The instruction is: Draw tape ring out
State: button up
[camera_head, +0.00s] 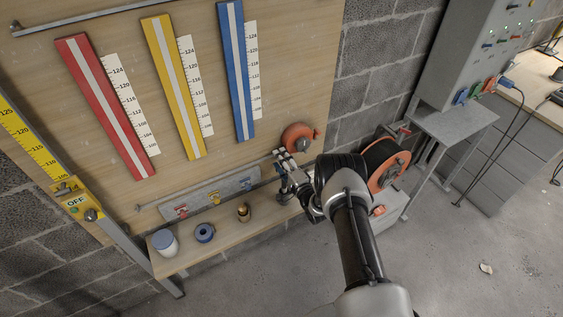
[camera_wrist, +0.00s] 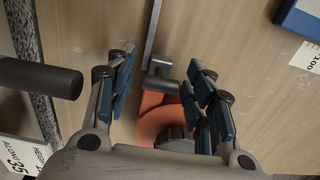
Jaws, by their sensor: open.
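An orange round tape case (camera_head: 298,134) with a grey hub is mounted on the wooden board, at the right end of a thin grey rail (camera_head: 205,182). In the wrist view the orange case (camera_wrist: 150,125) is partly hidden behind my right finger. A small grey metal end piece (camera_wrist: 160,84) sits at the case's edge, where the rail (camera_wrist: 153,35) meets it. I cannot tell whether this piece is the tape ring. My gripper (camera_wrist: 158,68) is open, with its blue-padded fingers either side of the rail and end piece. In the head view my gripper (camera_head: 285,163) is just below the case.
A wooden shelf (camera_head: 185,262) below holds a white jar (camera_head: 165,242), a blue roll (camera_head: 204,233) and a brass piece (camera_head: 243,212). A black cable reel with orange flanges (camera_head: 390,170) stands right of my arm. A dark cylinder (camera_wrist: 40,77) is close left of my fingers.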

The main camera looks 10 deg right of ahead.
grip_shut()
dwell(0.5)
